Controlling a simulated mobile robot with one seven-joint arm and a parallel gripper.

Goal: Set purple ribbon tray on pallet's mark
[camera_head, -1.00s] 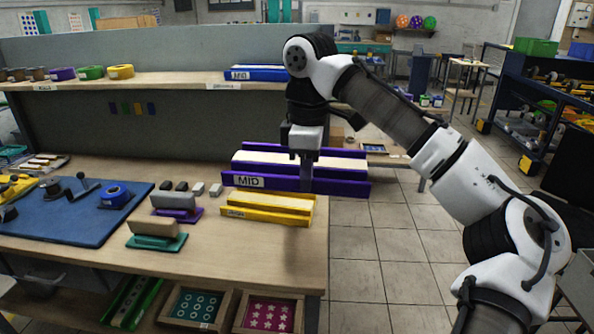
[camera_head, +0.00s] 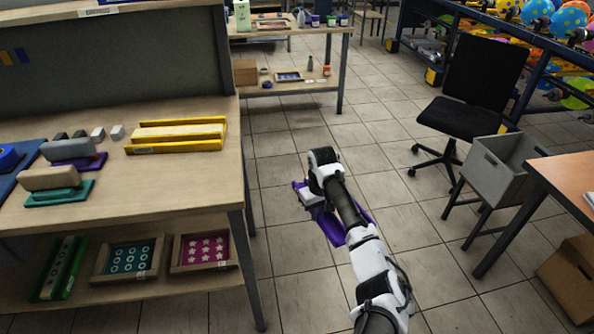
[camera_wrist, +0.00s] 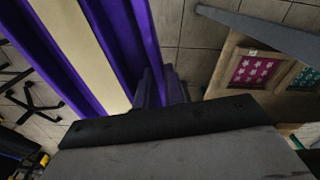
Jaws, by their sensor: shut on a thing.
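The purple ribbon tray (camera_head: 331,229) is out over the open floor, right of the workbench, and mostly hidden under my arm in the head view. In the wrist view the tray (camera_wrist: 122,50) fills the upper left, with purple walls and a cream strip between them. My gripper (camera_head: 313,197) is shut on the tray, though its fingertips are largely hidden. No pallet or mark can be made out in either view.
The workbench (camera_head: 180,175) at left holds a yellow tray (camera_head: 176,136) and stamp blocks. A black chair (camera_head: 475,95), a grey bin (camera_head: 497,165) and an orange-topped table (camera_head: 570,178) stand at right. Tiled floor (camera_head: 290,275) is clear between.

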